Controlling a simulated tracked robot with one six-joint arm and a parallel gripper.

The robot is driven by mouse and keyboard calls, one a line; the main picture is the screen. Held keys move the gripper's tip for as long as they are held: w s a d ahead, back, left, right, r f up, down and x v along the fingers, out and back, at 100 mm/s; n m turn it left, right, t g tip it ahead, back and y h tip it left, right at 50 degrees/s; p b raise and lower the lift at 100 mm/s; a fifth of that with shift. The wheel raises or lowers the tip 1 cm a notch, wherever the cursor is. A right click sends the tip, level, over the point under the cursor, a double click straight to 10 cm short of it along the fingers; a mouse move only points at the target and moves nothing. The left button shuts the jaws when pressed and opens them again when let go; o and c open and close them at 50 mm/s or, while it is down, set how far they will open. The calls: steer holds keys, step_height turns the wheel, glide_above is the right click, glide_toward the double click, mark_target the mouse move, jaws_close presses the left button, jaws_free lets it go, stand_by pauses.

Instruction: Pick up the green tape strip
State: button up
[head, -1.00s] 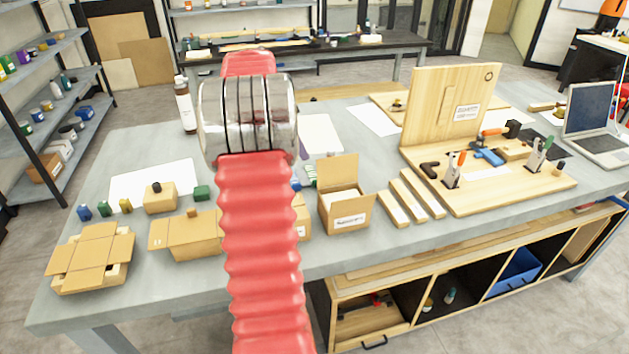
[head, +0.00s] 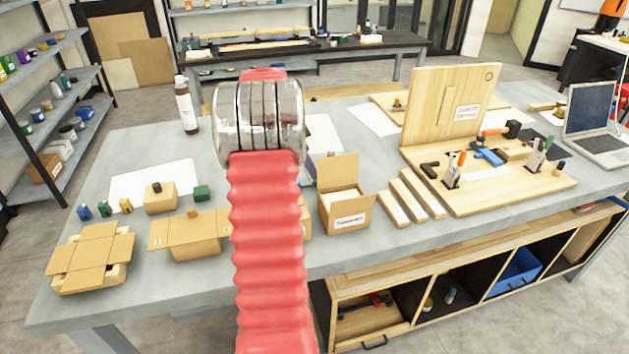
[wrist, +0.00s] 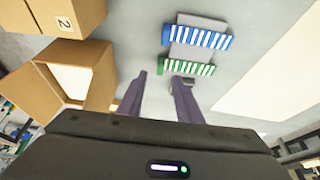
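A green-and-white striped strip (wrist: 188,67) lies on the grey table in the wrist view. A blue-and-white striped strip (wrist: 197,37) lies just above it in the picture, with a grey piece between them. I take the green striped strip to be the green tape strip. My gripper (wrist: 159,77) has its two dark purple-grey fingers apart with nothing held between them. The right fingertip is close to the green strip; I cannot tell if they touch. In the head view my red arm hides the gripper and most of the strip area.
An open cardboard box (head: 345,207) stands right of my arm; its open side shows at the left of the wrist view (wrist: 97,78). Wooden bars (head: 408,196) and a tool board (head: 480,185) lie farther right.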

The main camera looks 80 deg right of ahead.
steer(key=shift+x, duration=2.4)
steer(key=shift+w, duration=0.1)
steer(key=shift+c, duration=0.3)
steer(key=shift+a, duration=0.1)
jaws_close()
